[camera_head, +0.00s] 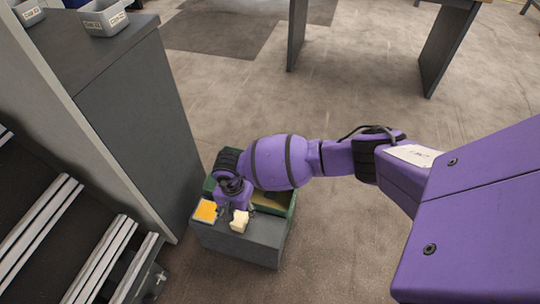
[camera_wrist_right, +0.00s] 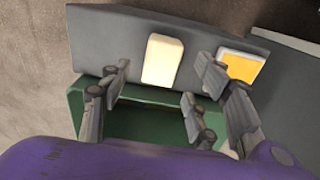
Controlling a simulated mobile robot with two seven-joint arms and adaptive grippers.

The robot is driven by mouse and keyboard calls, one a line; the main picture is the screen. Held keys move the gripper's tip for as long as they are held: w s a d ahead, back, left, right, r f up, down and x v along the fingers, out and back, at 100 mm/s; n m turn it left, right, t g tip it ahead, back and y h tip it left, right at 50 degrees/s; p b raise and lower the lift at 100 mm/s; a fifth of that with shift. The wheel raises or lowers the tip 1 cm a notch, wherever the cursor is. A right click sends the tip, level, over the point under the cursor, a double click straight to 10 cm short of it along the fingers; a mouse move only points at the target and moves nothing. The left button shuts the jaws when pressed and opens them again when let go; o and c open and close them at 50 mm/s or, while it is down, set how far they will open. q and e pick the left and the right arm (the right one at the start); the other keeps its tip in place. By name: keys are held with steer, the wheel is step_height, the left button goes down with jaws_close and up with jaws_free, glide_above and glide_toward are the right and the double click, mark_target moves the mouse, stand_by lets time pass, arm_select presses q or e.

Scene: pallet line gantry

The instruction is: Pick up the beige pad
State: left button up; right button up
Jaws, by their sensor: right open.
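The beige pad (camera_head: 239,222) lies on the grey top of a low stand (camera_head: 262,243), near its front edge. In the right wrist view the beige pad (camera_wrist_right: 162,60) is a pale, upright rectangle just beyond and between the finger tips. My right gripper (camera_head: 234,190) hangs over the stand, just behind the pad in the head view. In the right wrist view my right gripper (camera_wrist_right: 164,80) is open, with fingers apart on either side and nothing between them. I cannot tell its height above the pad. My left gripper is not in view.
An orange pad with a pale border (camera_head: 206,210) lies left of the beige pad. A green bin (camera_wrist_right: 150,122) adjoins the grey top, under my right arm. A tall grey cabinet (camera_head: 135,120) stands close on the left. Open floor (camera_head: 335,240) lies to the right.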

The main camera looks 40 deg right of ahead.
mark_target(239, 218)
steer(key=f, duration=0.1)
steer(key=f+b, duration=0.1)
steer(key=f, duration=0.1)
steer(key=f+b, duration=0.1)
steer(key=f, duration=0.1)
steer(key=shift+a+f, duration=0.1)
steer(key=shift+a, duration=0.15)
steer(key=shift+c, duration=0.5)
steer(key=c, duration=1.2)
steer(key=shift+c, duration=0.3)
